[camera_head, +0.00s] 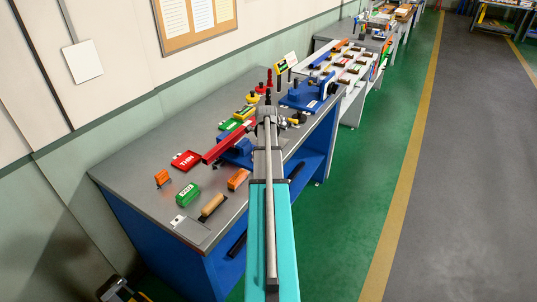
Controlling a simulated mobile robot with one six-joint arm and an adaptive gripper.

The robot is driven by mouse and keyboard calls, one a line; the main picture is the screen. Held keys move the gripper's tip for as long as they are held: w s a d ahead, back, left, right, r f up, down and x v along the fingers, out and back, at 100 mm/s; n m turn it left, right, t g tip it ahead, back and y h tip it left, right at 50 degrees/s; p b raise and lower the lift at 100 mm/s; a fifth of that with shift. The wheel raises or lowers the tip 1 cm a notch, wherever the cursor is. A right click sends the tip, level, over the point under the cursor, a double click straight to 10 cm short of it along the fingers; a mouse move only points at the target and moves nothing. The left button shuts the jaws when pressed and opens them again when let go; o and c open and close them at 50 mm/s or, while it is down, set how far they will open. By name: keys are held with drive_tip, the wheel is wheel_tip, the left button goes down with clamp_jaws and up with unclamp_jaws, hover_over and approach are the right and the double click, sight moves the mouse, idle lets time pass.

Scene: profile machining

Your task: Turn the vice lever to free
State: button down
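A blue vice (237,152) stands on the grey bench, partly hidden by my arm. A long red profile (229,142) lies across it, slanting from lower left to upper right. I cannot make out the vice lever clearly; small dark and metal parts (296,118) show just right of my arm's end, and I cannot tell whether they belong to the vice. My gripper (267,108) is at the far end of the teal arm, over the bench near the upper end of the red profile. Its fingers are too small and covered to tell open from shut.
The grey bench (135,170) holds a red THIN box (187,160), a green box (187,194), orange blocks (238,179) and a wooden-handled tool (212,207). A blue machine (308,95) stands right of my gripper. The green floor (350,190) at right is clear.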

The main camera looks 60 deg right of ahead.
drive_tip(key=shift+a, duration=0.15)
drive_tip(key=c, duration=0.6)
unclamp_jaws()
drive_tip(key=shift+s, duration=0.1)
